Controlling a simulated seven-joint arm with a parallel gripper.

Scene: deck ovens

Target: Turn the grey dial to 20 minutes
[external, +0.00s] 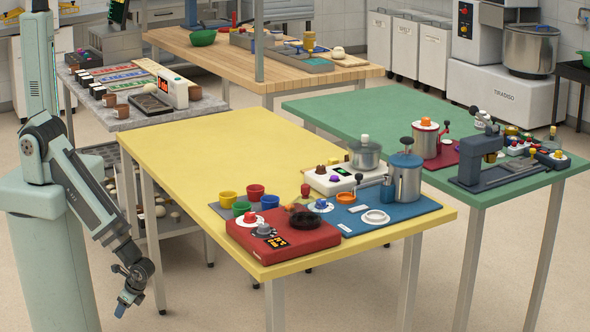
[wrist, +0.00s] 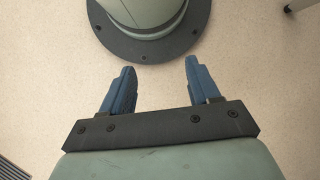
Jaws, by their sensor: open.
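A red box (external: 290,247) sits at the near corner of the yellow table. On its top are a white dial with a red knob (external: 250,216), a small greyish knob (external: 264,229), an orange-lit display (external: 277,242) and a dark round part. The greyish knob may be the grey dial; its markings and setting are too small to read. My gripper (external: 124,303) hangs low at the left, pointing down, well away from the yellow table and below its top. In the wrist view, my gripper (wrist: 160,68) has its two blue fingers apart with nothing between them.
On the yellow table (external: 215,150), coloured cups (external: 270,201), a blue mat (external: 400,213) with a metal pot (external: 405,180), and a white appliance (external: 330,180) crowd around the red box. The table's far left part is clear. A grey worktop (external: 150,122) stands behind my arm.

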